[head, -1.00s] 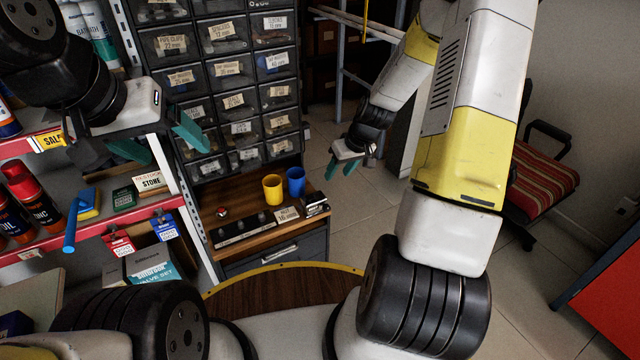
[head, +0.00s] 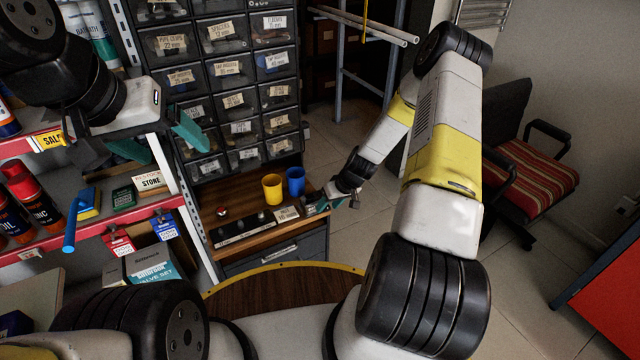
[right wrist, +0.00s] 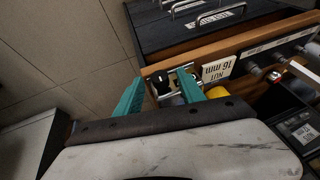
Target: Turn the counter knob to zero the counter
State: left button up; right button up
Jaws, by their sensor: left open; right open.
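The counter (right wrist: 180,82), a small metal-and-dark device, sits at the bench's end beside the NUT 16 mm label. In the right wrist view its black knob (right wrist: 160,79) shows between the teal fingertips of my right gripper (right wrist: 159,92). The gripper is open; I cannot tell whether a finger touches the knob. In the head view my right gripper (head: 319,204) is at the right end of the bench and covers most of the counter. The counter's digits cannot be read. My left gripper (head: 160,138) is open and empty in front of the shelf at left.
A yellow cup (head: 272,189) and a blue cup (head: 295,181) stand behind the label (head: 287,213) on the wooden bench (head: 242,192). A red button (head: 222,211) is at its left. Drawers rise behind. Floor right of the bench is clear; a chair (head: 530,165) stands farther right.

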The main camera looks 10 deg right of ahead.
jog(key=shift+f, duration=0.1)
grip_shut()
jog(key=shift+d, duration=0.1)
dwell(0.3)
jog(key=m+y, duration=0.1)
jog(key=y, duration=0.4)
jog(key=d+f+m+g+y, duration=0.1)
jog(key=m+y, duration=0.1)
jog(key=y, duration=0.3)
jog(key=f+m+g+y, duration=0.1)
jog(key=y, duration=0.4)
jog(key=shift+w+d+f+m+y, duration=0.2)
jog(key=shift+w+m+y, duration=0.1)
jog(key=shift+y, duration=0.1)
dwell(0.5)
